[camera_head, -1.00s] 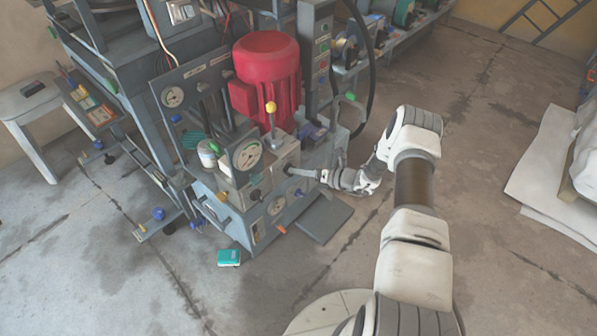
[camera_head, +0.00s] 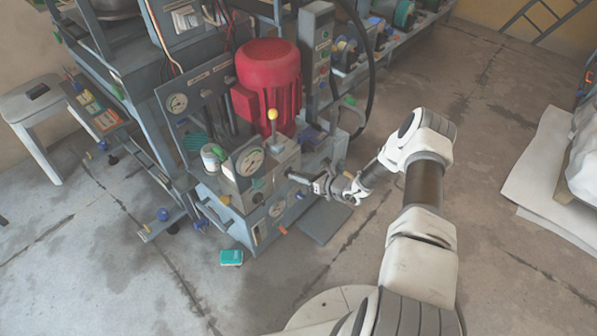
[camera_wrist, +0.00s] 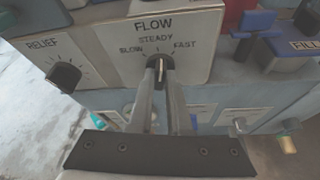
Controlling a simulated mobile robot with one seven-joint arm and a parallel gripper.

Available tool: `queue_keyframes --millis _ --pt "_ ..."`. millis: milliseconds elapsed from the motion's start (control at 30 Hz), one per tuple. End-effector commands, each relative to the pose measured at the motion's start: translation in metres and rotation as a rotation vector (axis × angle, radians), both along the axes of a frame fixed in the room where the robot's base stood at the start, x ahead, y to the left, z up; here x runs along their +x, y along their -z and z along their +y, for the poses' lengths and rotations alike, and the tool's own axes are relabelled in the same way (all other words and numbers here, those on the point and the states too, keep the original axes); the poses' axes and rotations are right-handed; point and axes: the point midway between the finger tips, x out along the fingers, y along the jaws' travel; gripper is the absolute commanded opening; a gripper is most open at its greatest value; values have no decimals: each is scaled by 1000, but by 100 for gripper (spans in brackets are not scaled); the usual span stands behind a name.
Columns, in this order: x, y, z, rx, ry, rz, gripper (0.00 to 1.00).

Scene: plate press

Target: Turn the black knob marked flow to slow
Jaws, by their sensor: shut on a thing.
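The black flow knob (camera_wrist: 160,66) sits on a pale plate (camera_wrist: 205,30) lettered FLOW, with STEADY at the top, FAST at the right and a word that reads like SLOW at the left. Its pale pointer line stands about upright, towards STEADY. My gripper (camera_wrist: 161,80) is shut on the knob, one finger on each side. In the head view my gripper (camera_head: 293,177) reaches the front of the press from the right; the knob is too small to make out there.
A black RELIEF knob (camera_wrist: 65,76) is close on the left. A blue part (camera_wrist: 255,22) and a FILL label (camera_wrist: 305,45) are at the right. In the head view a yellow-topped lever (camera_head: 272,116) and a dial gauge (camera_head: 250,161) stand near my gripper.

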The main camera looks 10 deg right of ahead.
Motion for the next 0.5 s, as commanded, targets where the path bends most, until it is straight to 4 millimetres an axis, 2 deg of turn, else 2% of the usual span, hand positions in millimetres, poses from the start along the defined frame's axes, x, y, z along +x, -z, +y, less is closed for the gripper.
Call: queue_keyframes --millis 500 --pt "-5 -3 6 -396 -1 -284 0"
